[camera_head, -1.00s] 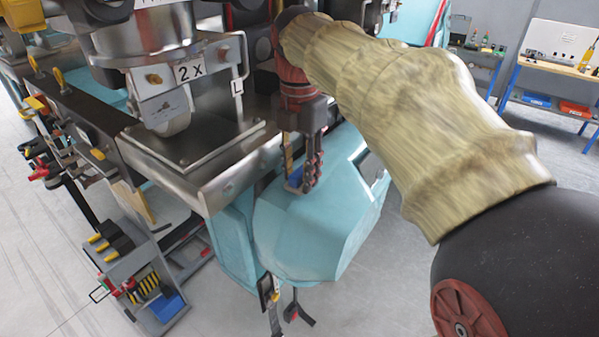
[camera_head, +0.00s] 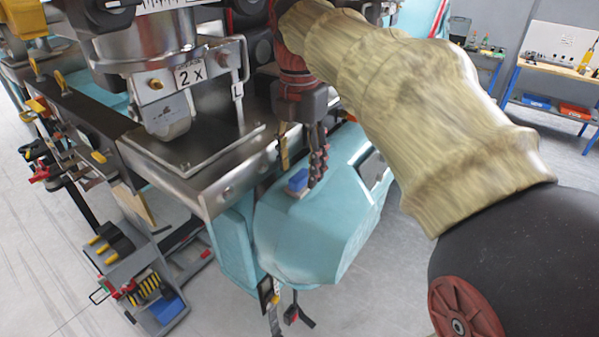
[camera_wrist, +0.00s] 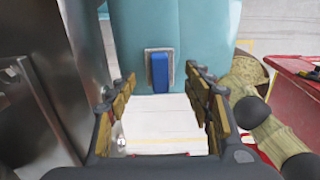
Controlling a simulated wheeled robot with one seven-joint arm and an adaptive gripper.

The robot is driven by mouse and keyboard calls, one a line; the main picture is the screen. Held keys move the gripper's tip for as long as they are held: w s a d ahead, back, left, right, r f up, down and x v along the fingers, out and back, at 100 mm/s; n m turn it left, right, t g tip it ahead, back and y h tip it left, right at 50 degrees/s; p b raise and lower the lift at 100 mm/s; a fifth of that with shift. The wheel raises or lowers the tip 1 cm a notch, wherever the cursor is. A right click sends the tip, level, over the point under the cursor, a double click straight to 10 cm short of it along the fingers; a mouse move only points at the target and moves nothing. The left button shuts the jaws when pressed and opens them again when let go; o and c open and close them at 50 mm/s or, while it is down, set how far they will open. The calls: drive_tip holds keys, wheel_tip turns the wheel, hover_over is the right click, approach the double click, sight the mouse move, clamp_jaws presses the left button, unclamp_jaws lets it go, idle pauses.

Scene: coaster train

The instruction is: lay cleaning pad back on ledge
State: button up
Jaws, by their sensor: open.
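The cleaning pad, a small blue block with a pale grey edge (camera_head: 298,181), lies on the sloping teal ledge (camera_head: 315,225) in the head view. It also shows in the wrist view (camera_wrist: 159,72), on the teal surface near its lower edge. My gripper (camera_head: 318,165) is just right of the pad and slightly above it in the head view. In the wrist view my gripper (camera_wrist: 160,85) has its two fingers well apart, with the pad showing in the gap near the tips. The fingers look clear of the pad on both sides. My arm hides part of the ledge's surroundings.
A metal frame with a wheel assembly marked "2 X" (camera_head: 188,75) stands left of my gripper. A tool rack (camera_head: 140,270) is at lower left. A workbench (camera_head: 555,65) stands at the far right. Grey floor is open below the ledge.

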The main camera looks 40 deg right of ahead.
sight(299, 175)
wheel_tip(299, 175, up, 5)
drive_tip(key=shift+f+p, duration=0.1)
drive_tip(key=shift+p, duration=0.25)
idle(0.3)
